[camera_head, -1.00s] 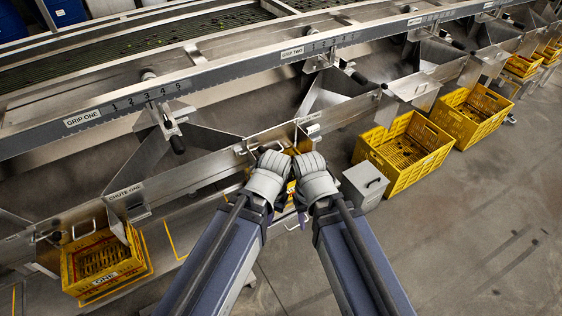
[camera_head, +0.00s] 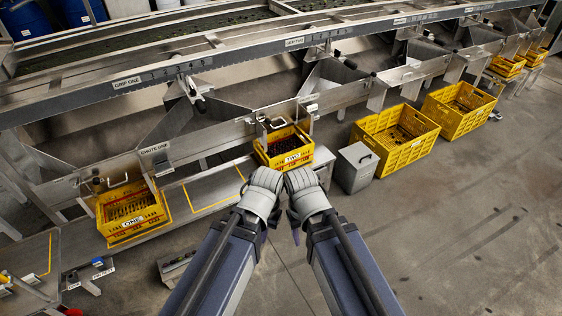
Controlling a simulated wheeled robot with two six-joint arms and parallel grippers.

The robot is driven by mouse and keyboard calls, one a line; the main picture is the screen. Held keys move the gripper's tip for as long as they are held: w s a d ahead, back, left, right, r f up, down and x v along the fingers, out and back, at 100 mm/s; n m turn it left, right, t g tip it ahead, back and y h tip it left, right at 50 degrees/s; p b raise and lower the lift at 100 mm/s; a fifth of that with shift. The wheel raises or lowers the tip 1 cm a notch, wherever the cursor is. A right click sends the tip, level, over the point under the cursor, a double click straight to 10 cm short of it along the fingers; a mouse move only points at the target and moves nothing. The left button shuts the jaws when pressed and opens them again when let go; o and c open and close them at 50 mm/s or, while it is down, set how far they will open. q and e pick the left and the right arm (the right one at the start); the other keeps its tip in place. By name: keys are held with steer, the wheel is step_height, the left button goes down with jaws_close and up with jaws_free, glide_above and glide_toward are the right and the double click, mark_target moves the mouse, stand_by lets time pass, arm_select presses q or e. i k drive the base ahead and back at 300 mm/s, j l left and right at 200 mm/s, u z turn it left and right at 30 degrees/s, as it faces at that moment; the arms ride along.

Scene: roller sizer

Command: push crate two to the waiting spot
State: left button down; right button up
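Crate two (camera_head: 270,157), a yellow crate with a TWO label and dark contents, sits upright under a chute in the middle of the head view. A yellow-outlined empty area (camera_head: 213,189) lies on the low shelf to its left; I see no readable label on it. My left gripper (camera_head: 264,184) and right gripper (camera_head: 301,181) are side by side just in front of and below crate two in the picture. They hide part of its near side, and I cannot tell if they touch it. Their fingertips are hidden from this angle.
A grey box (camera_head: 354,167) stands on the floor right of crate two. Two larger yellow crates (camera_head: 395,138) (camera_head: 458,109) stand farther right. The floor at lower right is clear.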

mark_target(283, 150)
steer(key=i+l+u, duration=0.25)
steer(key=i+l, duration=0.15)
steer(key=i, duration=0.2)
steer(key=i+l+u, duration=0.2)
steer(key=i+l, duration=0.35)
steer(key=i+l+u, duration=0.25)
steer(key=i+l, duration=0.3)
steer(key=i+l+u, duration=0.25)
steer(key=i+l, duration=0.2)
steer(key=l, duration=0.35)
